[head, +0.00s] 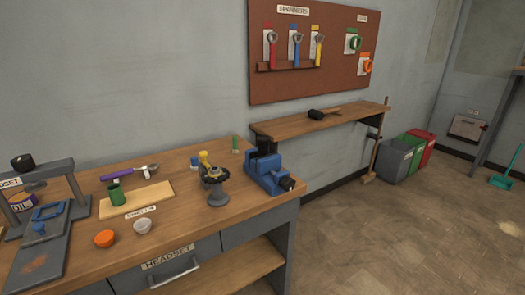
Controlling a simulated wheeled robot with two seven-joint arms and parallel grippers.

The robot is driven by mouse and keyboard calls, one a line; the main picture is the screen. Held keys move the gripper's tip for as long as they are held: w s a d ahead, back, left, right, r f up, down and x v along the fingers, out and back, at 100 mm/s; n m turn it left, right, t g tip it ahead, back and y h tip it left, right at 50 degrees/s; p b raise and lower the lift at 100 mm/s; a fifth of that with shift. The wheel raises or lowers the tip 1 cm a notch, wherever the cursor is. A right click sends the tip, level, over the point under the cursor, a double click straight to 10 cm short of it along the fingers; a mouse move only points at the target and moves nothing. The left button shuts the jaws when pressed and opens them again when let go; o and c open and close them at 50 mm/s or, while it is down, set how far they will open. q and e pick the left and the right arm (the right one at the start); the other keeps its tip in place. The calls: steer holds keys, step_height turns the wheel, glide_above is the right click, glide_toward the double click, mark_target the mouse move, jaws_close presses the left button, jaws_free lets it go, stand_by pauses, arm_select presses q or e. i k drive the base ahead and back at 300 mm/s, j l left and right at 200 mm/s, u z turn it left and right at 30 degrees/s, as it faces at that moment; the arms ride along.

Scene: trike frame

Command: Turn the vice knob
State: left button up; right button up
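A blue vice (262,172) stands at the right end of the wooden workbench (170,233). Its dark round knob (288,184) faces toward the front right, near the bench corner. The vice jaws are at its top, with dark parts; I cannot tell whether they hold anything. Neither of my grippers shows in the head view.
A stand with a yellow-topped part (213,178) is left of the vice. A green cup (116,193), an orange cap (104,238) and a white cup (142,226) lie further left. A wall shelf (325,122) is behind. Open floor lies right.

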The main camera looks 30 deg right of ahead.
mark_target(287, 184)
steer(key=z, duration=1.25)
steer(key=i+j+z, duration=0.1)
steer(key=i+z, duration=0.4)
steer(key=i, duration=0.4)
